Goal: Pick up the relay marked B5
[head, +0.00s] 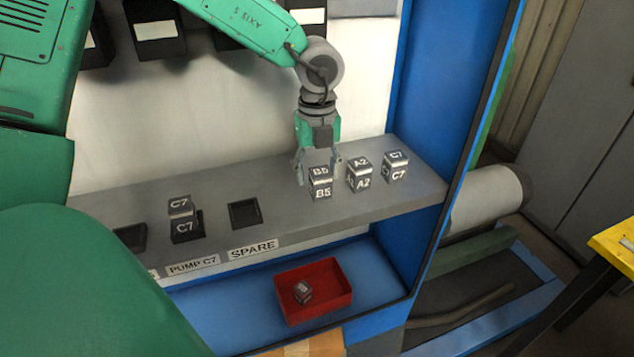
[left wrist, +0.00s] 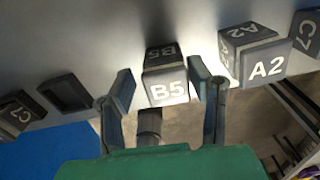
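The relay marked B5 (head: 320,182) is a small dark cube with white labels, standing on the grey shelf near its right part. My left gripper (head: 318,175) is right at it, fingers pointing down. In the left wrist view the B5 relay (left wrist: 166,85) sits between the two open fingers of the gripper (left wrist: 165,88). Small gaps show on both sides of the relay, though I cannot tell contact for sure. My right gripper is not in view.
Relay A2 (head: 359,175) stands close right of B5, near the right finger. Relay C7 (head: 396,166) is farther right. Another C7 relay (head: 181,218) sits left by an empty SPARE socket (head: 244,213).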

